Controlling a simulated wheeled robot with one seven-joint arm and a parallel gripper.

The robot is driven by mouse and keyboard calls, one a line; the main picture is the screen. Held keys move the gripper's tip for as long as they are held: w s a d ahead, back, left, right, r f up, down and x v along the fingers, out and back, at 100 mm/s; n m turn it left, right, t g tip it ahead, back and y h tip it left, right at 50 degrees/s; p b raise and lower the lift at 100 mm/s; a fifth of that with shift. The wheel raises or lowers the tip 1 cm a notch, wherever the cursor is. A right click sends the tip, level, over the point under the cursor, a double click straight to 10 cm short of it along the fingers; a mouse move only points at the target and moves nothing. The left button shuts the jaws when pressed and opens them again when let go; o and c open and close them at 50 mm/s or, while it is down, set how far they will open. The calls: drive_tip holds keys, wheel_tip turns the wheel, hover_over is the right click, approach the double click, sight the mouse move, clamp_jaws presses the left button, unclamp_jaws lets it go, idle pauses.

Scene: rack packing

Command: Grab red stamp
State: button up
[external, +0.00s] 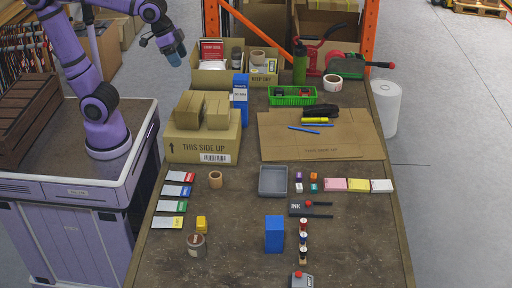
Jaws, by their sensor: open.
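My gripper (174,60) is raised at the upper left, left of the cardboard box at the back of the table. It is open and empty, well away from the small stamp-like things. Several small blocks with coloured parts (299,187) stand in a cluster right of the grey tray; one looks red. A column of small pieces with red and dark parts (303,239) stands at the front, right of a blue box. Which of these is the red stamp I cannot tell at this size.
A grey tray (273,181) lies mid-table, with an ink pad (300,208) below it. Stacked cardboard boxes (203,144) stand at the left, near my arm. A flat cardboard sheet (350,145) and a blue box (274,233) take up room. The front right is clear.

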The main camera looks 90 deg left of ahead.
drive_tip(key=w+d+f+g, duration=0.15)
drive_tip(key=w+d, duration=0.25)
drive_tip(key=w, duration=1.1)
drive_tip(key=m+g, duration=0.2)
hover_over(303, 219)
drive_tip(key=f, duration=3.9)
drive_tip(key=shift+s+f, duration=0.3)
drive_tip(key=shift+s, duration=0.1)
drive_tip(key=f, duration=0.5)
drive_tip(key=shift+w+d, duration=0.1)
drive_tip(key=shift+w, duration=0.2)
drive_tip(key=shift+f, duration=2.65)
drive_tip(key=c, duration=1)
